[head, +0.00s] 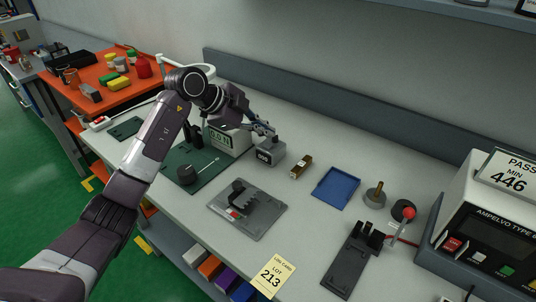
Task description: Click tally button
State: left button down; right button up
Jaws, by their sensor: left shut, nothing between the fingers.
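The tally counter (272,150) is a small grey box on the bench with a dark number window on its front; the digits are too small to read surely. My left gripper (270,132) is shut and empty, its fingertips pointing right at the top of the counter. The tally button is hidden or too small to make out beside the fingertips. I cannot tell whether the fingertips touch it. My right gripper is not in view.
Left of the counter stand a white display box (226,141) and a green mat (180,157). A brown block (301,167), a blue tray (336,188) and a grey fixture plate (236,222) lie nearby. A tester (490,235) stands at the right.

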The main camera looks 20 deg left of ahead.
aim_at(268, 146)
pick_arm(q)
jog(key=shift+f, duration=0.7)
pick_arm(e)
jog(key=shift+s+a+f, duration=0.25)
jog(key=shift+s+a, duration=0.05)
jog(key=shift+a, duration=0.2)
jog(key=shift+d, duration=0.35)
pick_arm(q)
jog(key=shift+f, duration=0.15)
jog(key=shift+f, duration=0.25)
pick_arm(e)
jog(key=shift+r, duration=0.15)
pick_arm(q)
jog(key=shift+f, duration=0.65)
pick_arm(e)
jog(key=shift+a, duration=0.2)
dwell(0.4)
